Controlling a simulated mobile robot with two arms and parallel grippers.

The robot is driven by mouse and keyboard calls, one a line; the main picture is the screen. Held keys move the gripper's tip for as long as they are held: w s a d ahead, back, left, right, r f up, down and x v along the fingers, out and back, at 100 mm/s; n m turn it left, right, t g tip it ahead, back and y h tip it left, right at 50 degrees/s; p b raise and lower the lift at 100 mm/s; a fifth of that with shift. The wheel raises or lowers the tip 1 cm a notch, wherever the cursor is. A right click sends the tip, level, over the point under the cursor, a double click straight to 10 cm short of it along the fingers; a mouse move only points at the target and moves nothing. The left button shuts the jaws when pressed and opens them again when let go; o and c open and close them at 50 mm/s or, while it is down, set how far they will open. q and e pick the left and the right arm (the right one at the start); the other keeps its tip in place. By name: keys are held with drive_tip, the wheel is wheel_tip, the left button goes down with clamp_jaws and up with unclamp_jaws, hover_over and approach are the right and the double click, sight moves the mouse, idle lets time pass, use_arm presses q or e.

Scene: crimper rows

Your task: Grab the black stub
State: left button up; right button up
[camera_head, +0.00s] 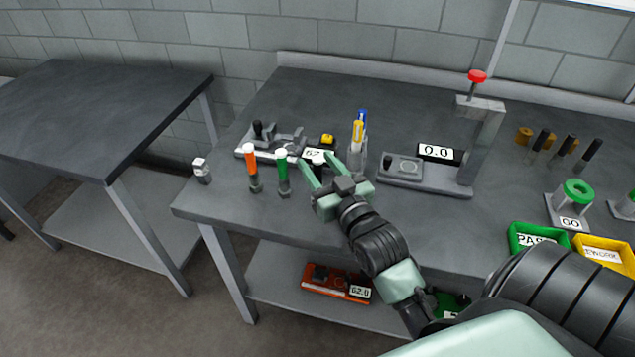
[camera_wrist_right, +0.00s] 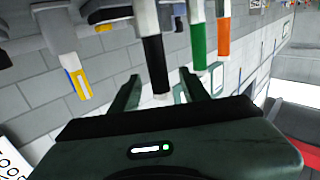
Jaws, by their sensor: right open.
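The black stub shows in the right wrist view (camera_wrist_right: 155,62) as a dark upright sleeve with a pale end. In the head view only a small dark part of the black stub (camera_head: 318,171) shows, mostly hidden by the gripper. My right gripper (camera_head: 316,160) is open, its fingers on either side of the stub; in the right wrist view its fingertips (camera_wrist_right: 159,76) also flank it. I cannot tell whether a finger touches it. My left gripper is not in view.
A green-handled tool (camera_head: 282,165) and an orange-handled tool (camera_head: 250,162) stand close to the left of the gripper. A holder with pens (camera_head: 358,135) stands behind right. A press (camera_head: 482,140) and green tray (camera_head: 527,237) are farther right. The front table strip is clear.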

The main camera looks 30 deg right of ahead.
drive_tip(key=w, duration=0.3)
drive_tip(key=shift+w+d, duration=0.2)
drive_tip(key=shift+w, duration=0.05)
drive_tip(key=shift+c, duration=1)
clamp_jaws()
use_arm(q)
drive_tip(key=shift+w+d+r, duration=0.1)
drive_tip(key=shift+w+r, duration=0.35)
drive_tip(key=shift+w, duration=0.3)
